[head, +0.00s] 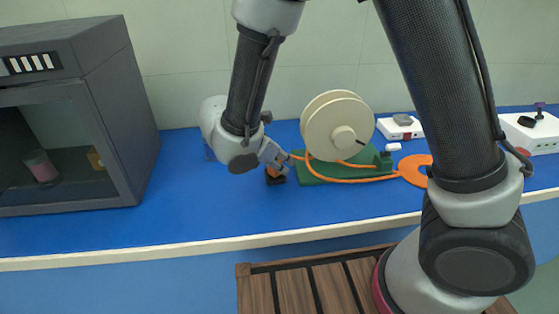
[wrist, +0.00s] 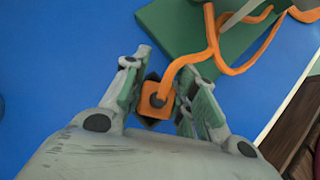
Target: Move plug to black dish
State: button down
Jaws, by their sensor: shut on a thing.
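The orange plug (wrist: 157,98) is a small block with an orange cable leaving its top; it also shows in the head view (head: 273,172). My gripper (wrist: 158,100) has its two fingers on either side of the plug and is shut on it; in the head view my gripper (head: 273,160) points down over the blue bench. A small black piece (head: 277,180) shows just under the plug, and black edges stick out around it in the wrist view. I cannot tell whether this is the black dish or part of the plug. No other black dish is clearly visible.
The orange cable (head: 352,180) runs right past a cream reel (head: 337,128) on a green base (head: 320,178) to a flat orange coil (head: 413,168). A dark cabinet (head: 105,100) stands left. White boxes (head: 400,129) stand right. The blue bench (head: 195,205) is clear in front.

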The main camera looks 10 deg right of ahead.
jog(key=shift+s+d+f, duration=0.1)
jog(key=shift+s, duration=0.1)
dwell(0.4)
jog(key=shift+w+r, duration=0.1)
jog(key=shift+r, duration=0.45)
jog(key=shift+w+r, duration=0.1)
dwell(0.4)
jog(key=shift+f, duration=0.55)
jog(key=shift+s+f, duration=0.2)
jog(key=shift+f, duration=0.2)
jog(key=shift+w+r, duration=0.15)
jog(key=shift+r, duration=0.2)
jog(key=shift+r, duration=0.45)
dwell(0.7)
